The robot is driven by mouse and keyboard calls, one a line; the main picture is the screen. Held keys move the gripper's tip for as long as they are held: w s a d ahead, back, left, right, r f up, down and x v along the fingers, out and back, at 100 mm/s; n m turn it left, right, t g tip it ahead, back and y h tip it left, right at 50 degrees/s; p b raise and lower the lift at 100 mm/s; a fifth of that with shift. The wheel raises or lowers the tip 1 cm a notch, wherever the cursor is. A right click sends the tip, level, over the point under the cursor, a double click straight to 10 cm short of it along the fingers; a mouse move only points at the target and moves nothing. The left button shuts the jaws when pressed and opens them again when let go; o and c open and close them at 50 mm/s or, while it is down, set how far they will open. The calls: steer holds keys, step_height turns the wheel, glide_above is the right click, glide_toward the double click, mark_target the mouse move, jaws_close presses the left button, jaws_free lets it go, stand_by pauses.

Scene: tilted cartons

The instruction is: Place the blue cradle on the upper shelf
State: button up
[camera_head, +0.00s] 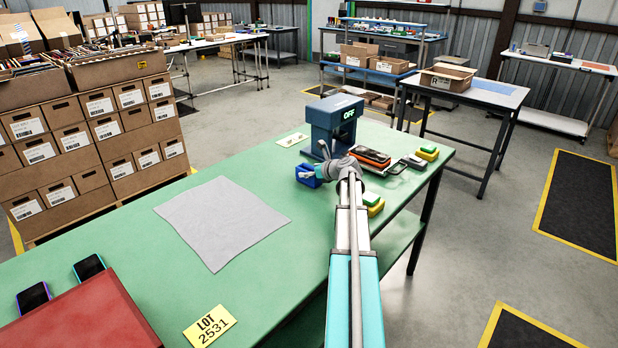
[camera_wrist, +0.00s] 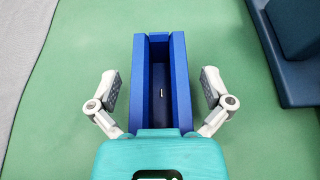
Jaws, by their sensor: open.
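The blue cradle (camera_wrist: 181,85) is a narrow, open-topped blue holder on the green table (camera_head: 110,240). In the wrist view it lies between the spread fingers of my gripper (camera_wrist: 160,88), with a visible space on each side. Its inside is dark blue with a small light mark. In the head view the cradle (camera_head: 306,180) shows just left of my gripper (camera_head: 324,168), partly hidden by it. A rack with a blue upper shelf (camera_head: 388,25) stands at the back; I cannot tell if this is the shelf named.
Phones (camera_head: 370,156) and yellow-green blocks (camera_head: 427,153) lie to the right. A grey cloth (camera_head: 220,222) and a red box (camera_head: 85,318) are left. The table's middle is mostly clear.

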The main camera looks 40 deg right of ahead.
steer(key=c, duration=1.3)
steer(key=shift+r, duration=0.2)
step_height(320, 180, up, 2)
steer(key=p, duration=0.3)
steer(key=shift+r, duration=0.2)
steer(key=shift+s+a+r+p, duration=1.45)
steer(key=shift+s+r+p, duration=0.25)
steer(key=shift+s, duration=0.15)
steer(key=shift+s+a+r+p, duration=1.4)
steer(key=shift+s+r+p, duration=0.3)
steer(key=shift+s, duration=0.15)
steer(key=shift+s+a+r+p, duration=1.45)
steer(key=shift+s+r+p, duration=0.2)
steer(key=shift+s, duration=0.2)
